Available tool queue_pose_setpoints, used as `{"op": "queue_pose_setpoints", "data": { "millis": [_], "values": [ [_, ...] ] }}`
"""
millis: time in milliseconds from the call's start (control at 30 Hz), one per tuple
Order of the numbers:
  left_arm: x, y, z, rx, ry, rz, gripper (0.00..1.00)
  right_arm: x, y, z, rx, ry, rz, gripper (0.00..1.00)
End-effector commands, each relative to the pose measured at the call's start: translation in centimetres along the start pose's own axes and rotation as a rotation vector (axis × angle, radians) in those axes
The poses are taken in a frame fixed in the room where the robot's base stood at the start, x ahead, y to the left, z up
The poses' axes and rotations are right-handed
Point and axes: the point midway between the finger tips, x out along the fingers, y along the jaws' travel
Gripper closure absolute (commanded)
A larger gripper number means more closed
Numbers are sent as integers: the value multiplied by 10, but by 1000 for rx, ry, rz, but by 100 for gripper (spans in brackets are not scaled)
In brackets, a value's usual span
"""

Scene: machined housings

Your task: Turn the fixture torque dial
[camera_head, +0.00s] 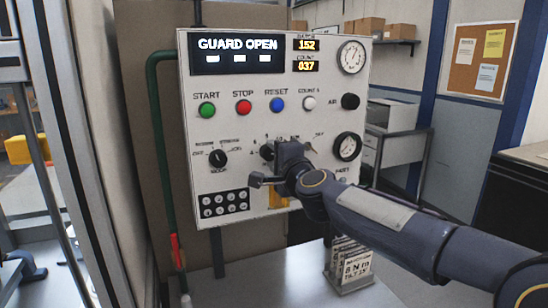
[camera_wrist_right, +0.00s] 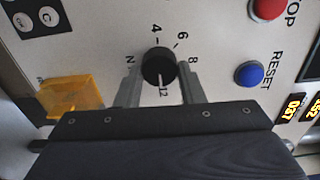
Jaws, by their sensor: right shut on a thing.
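The torque dial (camera_wrist_right: 159,67) is a round black knob on the pale control panel, ringed by printed numbers such as 4, 6 and 8. In the head view the dial (camera_head: 267,151) shows just beyond my right gripper (camera_head: 277,153). In the right wrist view the two grey fingers of my right gripper (camera_wrist_right: 160,80) stand on either side of the dial and are shut on it. The dial's exact setting is hard to read. The gripper body and wrist cover part of the panel around the dial. My left gripper is not in view.
The panel has coloured buttons (camera_head: 274,105) above the dial and a black mode knob (camera_head: 217,158) to its left. An amber block (camera_wrist_right: 72,97) is close to the gripper. A label stand (camera_head: 350,266) sits on the bench below my right arm.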

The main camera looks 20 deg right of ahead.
Motion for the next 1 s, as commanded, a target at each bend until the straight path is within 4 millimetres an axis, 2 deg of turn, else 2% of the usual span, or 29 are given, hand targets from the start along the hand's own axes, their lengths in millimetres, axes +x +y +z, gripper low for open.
{"op": "queue_pose_setpoints", "data": {
  "millis": [300, 333, 467, 767, 867, 1000],
  "values": [
    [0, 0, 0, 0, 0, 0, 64, 0, 1, 0, 4, 0, 2, 88],
    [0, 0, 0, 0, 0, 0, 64, 0, 1, 0, 4, 0, 2, 62],
    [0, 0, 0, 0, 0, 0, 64, 0, 1, 0, 3, 0, 2, 45],
    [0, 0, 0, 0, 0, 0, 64, -1, 0, 0, 2, 0, 0, 44],
    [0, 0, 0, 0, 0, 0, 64, -10, -1, 0, 1, 0, -1, 44],
    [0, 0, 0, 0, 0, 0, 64, -33, -1, 0, 2, 1, -2, 44]
  ]
}}
